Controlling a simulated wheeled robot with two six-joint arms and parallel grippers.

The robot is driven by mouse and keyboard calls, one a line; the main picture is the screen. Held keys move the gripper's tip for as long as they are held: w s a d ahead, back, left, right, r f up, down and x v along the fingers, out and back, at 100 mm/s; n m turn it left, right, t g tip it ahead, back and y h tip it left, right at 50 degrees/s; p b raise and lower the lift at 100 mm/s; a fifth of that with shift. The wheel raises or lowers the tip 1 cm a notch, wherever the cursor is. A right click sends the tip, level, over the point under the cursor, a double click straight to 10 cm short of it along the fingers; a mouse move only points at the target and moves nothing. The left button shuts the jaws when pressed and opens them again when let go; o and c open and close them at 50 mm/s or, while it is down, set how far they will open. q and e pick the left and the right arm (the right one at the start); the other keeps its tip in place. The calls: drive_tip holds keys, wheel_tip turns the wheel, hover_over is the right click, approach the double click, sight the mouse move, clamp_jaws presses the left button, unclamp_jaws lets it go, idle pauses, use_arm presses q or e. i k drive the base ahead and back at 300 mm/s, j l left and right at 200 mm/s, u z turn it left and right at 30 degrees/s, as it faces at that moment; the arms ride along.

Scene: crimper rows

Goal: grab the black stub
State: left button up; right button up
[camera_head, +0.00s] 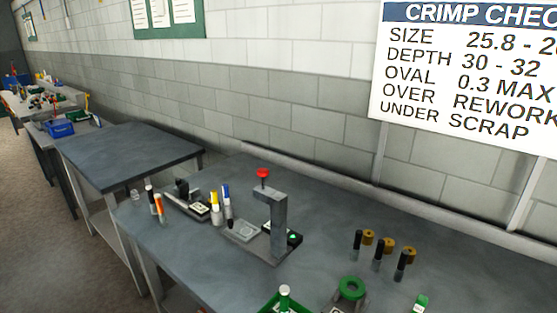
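Several upright black-topped pieces stand on the near workbench. Three black pieces with grey lower ends stand at the right, a left one (357,243), a middle one (378,252) and a right one (401,265), each beside a brass-coloured ring. Another dark piece with a pale lower part (150,196) stands at the bench's left end, next to an orange and white one (158,208). I cannot tell which of these is the black stub. Neither of my grippers is in view.
A grey press (277,215) with a red knob stands mid-bench. Yellow (214,205) and blue (226,200) pieces stand left of it. A green tray (268,304) and a green ring (351,287) are at the front. Bench surface between press and black pieces is clear.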

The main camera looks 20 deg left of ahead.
sight(151, 194)
drive_tip(key=u, duration=1.45)
